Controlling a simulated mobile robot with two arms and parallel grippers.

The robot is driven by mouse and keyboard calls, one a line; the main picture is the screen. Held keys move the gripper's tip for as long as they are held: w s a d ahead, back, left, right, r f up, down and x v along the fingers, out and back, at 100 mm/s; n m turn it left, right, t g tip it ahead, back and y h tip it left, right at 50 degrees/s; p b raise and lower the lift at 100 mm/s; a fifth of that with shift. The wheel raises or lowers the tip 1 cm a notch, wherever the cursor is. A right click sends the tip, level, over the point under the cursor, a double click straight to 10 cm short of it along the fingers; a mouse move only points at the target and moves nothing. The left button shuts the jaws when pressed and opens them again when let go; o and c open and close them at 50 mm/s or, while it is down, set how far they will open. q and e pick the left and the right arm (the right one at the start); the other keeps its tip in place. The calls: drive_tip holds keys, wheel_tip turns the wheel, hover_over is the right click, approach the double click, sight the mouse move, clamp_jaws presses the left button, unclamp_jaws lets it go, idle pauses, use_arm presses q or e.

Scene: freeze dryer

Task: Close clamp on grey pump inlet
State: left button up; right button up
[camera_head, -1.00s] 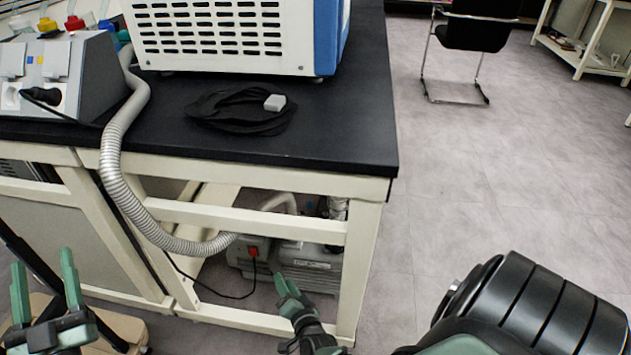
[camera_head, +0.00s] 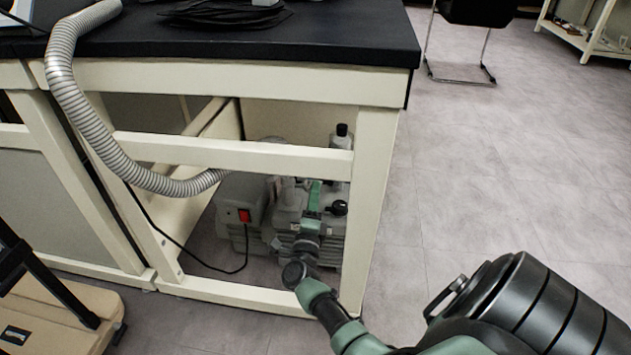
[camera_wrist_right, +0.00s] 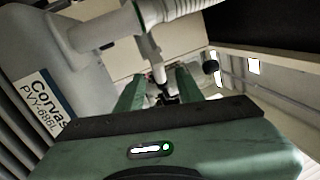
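The grey pump (camera_head: 240,200) sits on the floor under the bench, with a red switch on its front. In the right wrist view its pale body (camera_wrist_right: 35,45) carries a "Corvas" label. A pale inlet pipe (camera_wrist_right: 100,30) meets a ribbed hose (camera_wrist_right: 190,8) at the top, with a thin green ring at the joint. A pale clamp-like part (camera_wrist_right: 149,46) hangs from the joint, its dark lower end between my fingers. My right gripper (camera_wrist_right: 160,85) is open around that end; contact is unclear. In the head view the right gripper (camera_head: 314,198) reaches under the bench, hiding part of the pump.
The bench's cream rail (camera_head: 230,153) and right leg (camera_head: 370,200) frame the opening around my arm. A ribbed grey hose (camera_head: 88,125) hangs from the black benchtop (camera_head: 330,40) toward the pump. Open floor (camera_head: 480,200) lies to the right.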

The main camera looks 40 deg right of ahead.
drive_tip(key=shift+b+x, duration=0.55)
drive_tip(key=shift+x, duration=1.55)
clamp_jaws()
drive_tip(key=shift+f, duration=0.1)
